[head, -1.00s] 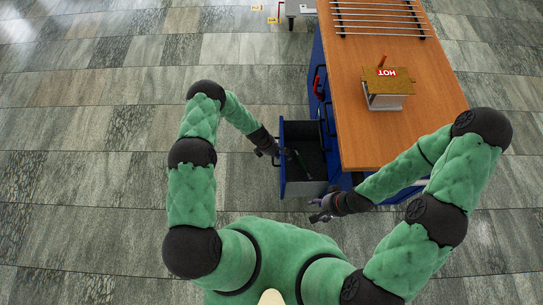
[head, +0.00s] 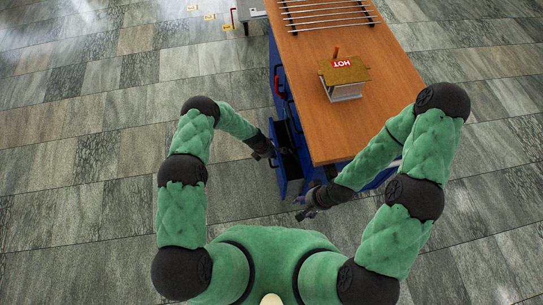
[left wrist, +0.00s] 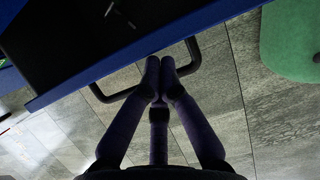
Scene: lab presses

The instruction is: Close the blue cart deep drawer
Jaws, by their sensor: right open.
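The blue cart's deep drawer (head: 280,173) is partly open on the cart's left side, with a dark interior. In the left wrist view its blue front edge (left wrist: 190,32) crosses the top, with a dark bar handle (left wrist: 110,96) below it. My left gripper (head: 272,158) is at the drawer front. In the left wrist view its fingers (left wrist: 160,64) are together over the handle; I cannot tell whether they touch it. My right gripper (head: 300,207) is open and empty, just below the drawer's near corner, beside the cart.
The cart's wooden top (head: 340,125) carries a box with a HOT sign (head: 344,68) and a metal rod rack (head: 325,14) at the far end. A red handle (head: 277,84) shows farther along the cart's side.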

